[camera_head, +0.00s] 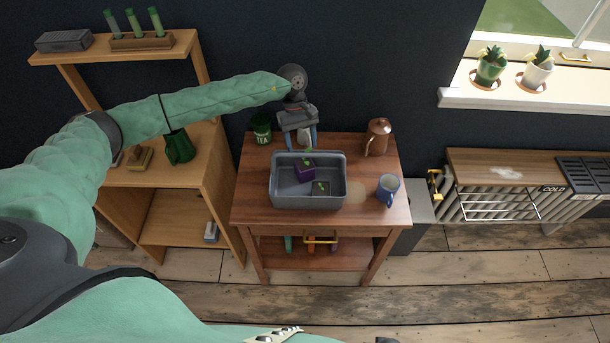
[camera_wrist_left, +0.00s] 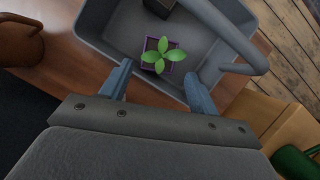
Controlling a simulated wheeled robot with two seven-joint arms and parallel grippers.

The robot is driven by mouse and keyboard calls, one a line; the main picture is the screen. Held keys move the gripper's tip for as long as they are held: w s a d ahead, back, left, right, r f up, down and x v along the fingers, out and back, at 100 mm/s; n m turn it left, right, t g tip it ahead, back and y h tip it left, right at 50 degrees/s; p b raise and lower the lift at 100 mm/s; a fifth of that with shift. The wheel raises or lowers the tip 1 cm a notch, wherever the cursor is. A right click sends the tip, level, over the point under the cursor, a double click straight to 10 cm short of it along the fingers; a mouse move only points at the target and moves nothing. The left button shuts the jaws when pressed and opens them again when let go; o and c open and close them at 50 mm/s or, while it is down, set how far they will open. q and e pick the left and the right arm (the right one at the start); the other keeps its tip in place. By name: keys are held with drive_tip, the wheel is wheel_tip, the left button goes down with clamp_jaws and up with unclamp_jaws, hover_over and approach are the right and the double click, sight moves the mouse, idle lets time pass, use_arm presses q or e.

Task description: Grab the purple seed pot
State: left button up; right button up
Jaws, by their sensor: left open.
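The purple seed pot (camera_head: 304,172) is a small square pot with a green seedling. It stands in the grey bin (camera_head: 308,204) on the wooden table, next to a dark seed pot (camera_head: 321,189). In the left wrist view the purple seed pot (camera_wrist_left: 147,62) shows its purple rim under broad green leaves. My left gripper (camera_head: 300,140) is above the bin's back edge. In the left wrist view its blue fingers (camera_wrist_left: 158,78) are apart, with the purple seed pot framed between and beyond them. Nothing is between the fingertips. My right gripper is not in view.
A copper pot (camera_head: 377,138) and a blue mug (camera_head: 388,188) stand right of the bin. A green tea tin (camera_head: 262,127) stands at the table's back left. A wooden shelf (camera_head: 170,180) is on the left.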

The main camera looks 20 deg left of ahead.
sight(305, 163)
use_arm(q)
drive_tip(key=shift+p+x, duration=0.55)
drive_tip(key=shift+x, duration=1.45)
drive_tip(key=shift+p+x, duration=1)
drive_tip(key=shift+x, duration=1.4)
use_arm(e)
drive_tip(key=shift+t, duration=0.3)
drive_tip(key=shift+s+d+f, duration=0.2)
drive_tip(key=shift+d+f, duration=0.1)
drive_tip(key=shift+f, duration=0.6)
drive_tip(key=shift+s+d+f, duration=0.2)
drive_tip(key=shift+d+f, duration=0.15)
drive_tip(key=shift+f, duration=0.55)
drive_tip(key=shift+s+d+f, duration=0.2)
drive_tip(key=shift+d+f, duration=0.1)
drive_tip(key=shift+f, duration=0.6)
use_arm(q)
drive_tip(key=shift+a, duration=0.1)
drive_tip(key=shift+w, duration=0.1)
drive_tip(key=c, duration=0.9)
drive_tip(key=shift+o, duration=0.2)
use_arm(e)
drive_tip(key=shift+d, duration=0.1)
